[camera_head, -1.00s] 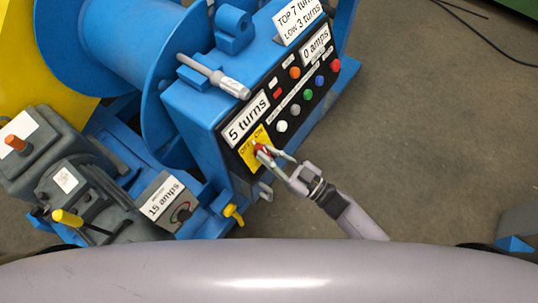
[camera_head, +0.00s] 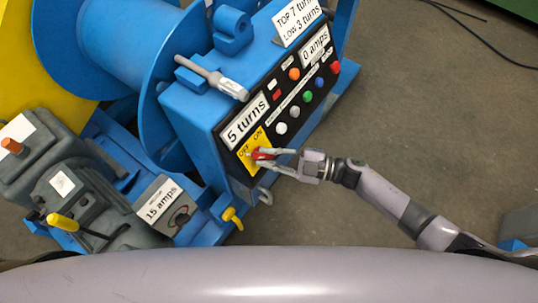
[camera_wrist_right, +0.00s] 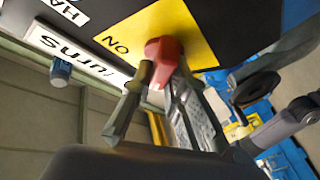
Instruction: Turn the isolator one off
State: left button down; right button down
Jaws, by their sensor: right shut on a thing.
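The isolator is a red knob (camera_head: 264,154) on a yellow plate (camera_head: 249,160) marked OFF and ON, at the lower left of the black panel. In the head view the knob lies level, its handle towards my right gripper (camera_head: 277,158). The gripper comes from the right, shut on the knob with a finger on each side. In the right wrist view the red knob (camera_wrist_right: 163,58) sits between the fingertips of the gripper (camera_wrist_right: 160,80), and ON shows on the plate beside it. My left gripper is not in view.
The panel has a "5 turns" label (camera_head: 246,121), several coloured buttons and a "0 amps" label (camera_head: 315,46). A grey handle (camera_head: 212,77) lies on top of the blue box. A yellow tap (camera_head: 232,217) and a metal hook (camera_head: 265,196) are below. Open floor is at right.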

jog(key=shift+n, duration=0.3)
jog(key=c, duration=1.6)
grip_release()
jog(key=shift+o, duration=0.2)
jog(key=v, duration=1.2)
jog(key=shift+w, duration=0.1)
